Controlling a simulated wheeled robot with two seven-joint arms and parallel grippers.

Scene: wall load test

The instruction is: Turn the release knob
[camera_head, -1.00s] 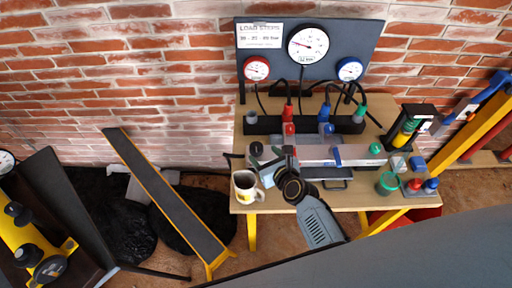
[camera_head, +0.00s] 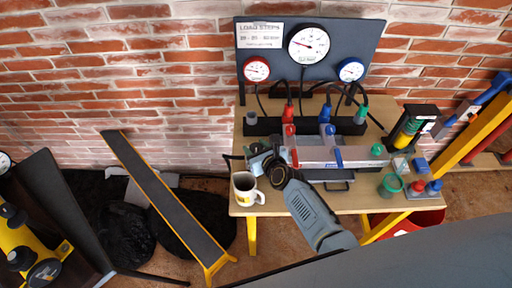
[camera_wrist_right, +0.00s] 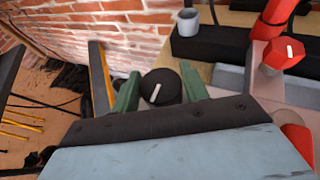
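A black round knob (camera_wrist_right: 160,87) with a white line on its top shows in the right wrist view. It stands between the two green fingers of my right gripper (camera_head: 259,155), one finger on each side. The fingers are spread and close to the knob's sides; I cannot tell whether they touch it. In the head view the gripper is over the left part of the wooden bench (camera_head: 243,138) and largely hides the knob. My left gripper is not in view.
A white mug (camera_head: 245,190) stands just left of my right gripper. Red (camera_head: 289,130), blue (camera_head: 327,131) and green (camera_head: 377,149) knobs are to the right. A gauge panel (camera_head: 280,75) stands behind. A green cup (camera_head: 390,186) is at the bench's right.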

